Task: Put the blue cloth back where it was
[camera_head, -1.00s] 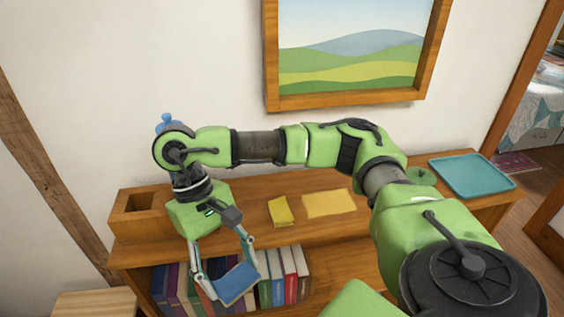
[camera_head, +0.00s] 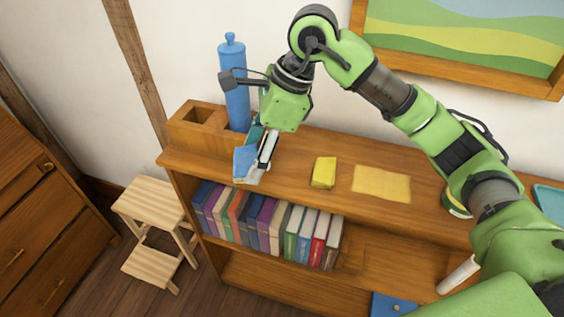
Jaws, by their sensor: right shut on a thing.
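The blue cloth (camera_head: 243,161) is a small folded blue square at the left part of the bookcase top (camera_head: 295,155). My right gripper (camera_head: 252,174) points down there and is shut on the cloth. Its near finger hides part of the cloth. I cannot tell whether the cloth touches the wood or hangs just above it. My left gripper is not in view.
A tall blue bottle (camera_head: 236,90) and a wooden box with openings (camera_head: 186,130) stand close behind the gripper. A yellow folded cloth (camera_head: 323,172) and a flat yellow mat (camera_head: 381,184) lie to the right. Books (camera_head: 265,223) fill the shelf below. A stool (camera_head: 150,205) stands left.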

